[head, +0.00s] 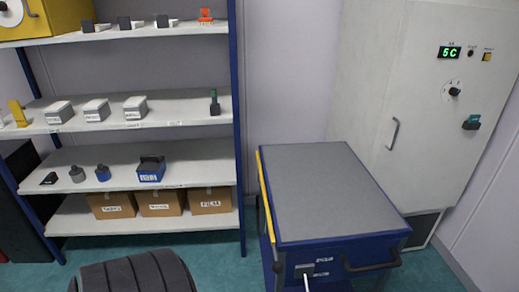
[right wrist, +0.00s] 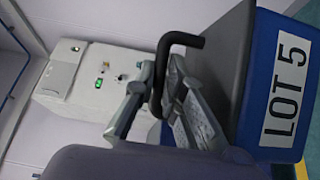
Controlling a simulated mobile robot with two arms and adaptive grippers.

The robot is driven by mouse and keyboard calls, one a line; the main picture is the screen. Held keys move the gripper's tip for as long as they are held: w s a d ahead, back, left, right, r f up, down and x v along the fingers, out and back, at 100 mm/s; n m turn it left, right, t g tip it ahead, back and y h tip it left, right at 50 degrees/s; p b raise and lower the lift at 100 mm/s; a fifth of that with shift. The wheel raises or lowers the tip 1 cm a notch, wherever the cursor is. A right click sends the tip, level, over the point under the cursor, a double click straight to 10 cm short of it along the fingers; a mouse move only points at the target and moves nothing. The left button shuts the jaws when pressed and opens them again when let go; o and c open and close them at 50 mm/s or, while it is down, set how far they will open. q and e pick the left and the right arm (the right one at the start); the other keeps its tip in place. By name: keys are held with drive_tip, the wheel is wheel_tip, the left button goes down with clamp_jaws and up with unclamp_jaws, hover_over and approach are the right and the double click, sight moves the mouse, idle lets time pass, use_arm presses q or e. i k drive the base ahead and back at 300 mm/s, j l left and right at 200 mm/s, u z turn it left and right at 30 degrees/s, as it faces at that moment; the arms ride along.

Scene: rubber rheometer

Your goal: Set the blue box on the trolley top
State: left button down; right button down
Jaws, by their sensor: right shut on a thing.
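The blue box (right wrist: 262,95) fills the right side of the right wrist view, with a white "LOT 5" label on its side and a dark grey lid. Its black handle (right wrist: 160,70) stands out from the lid. My right gripper (right wrist: 160,112) is shut on that handle. The trolley top (head: 322,190) is a bare grey surface on a blue body in the head view. Neither gripper shows in the head view. My left gripper is not in view.
A tall pale cabinet (head: 370,70) stands behind and right of the trolley. A yellow rail (head: 265,195) runs along the trolley's left edge.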

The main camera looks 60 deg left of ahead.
sight(329, 192)
drive_tip(key=j+u, duration=0.1)
drive_tip(key=u, duration=1.5)
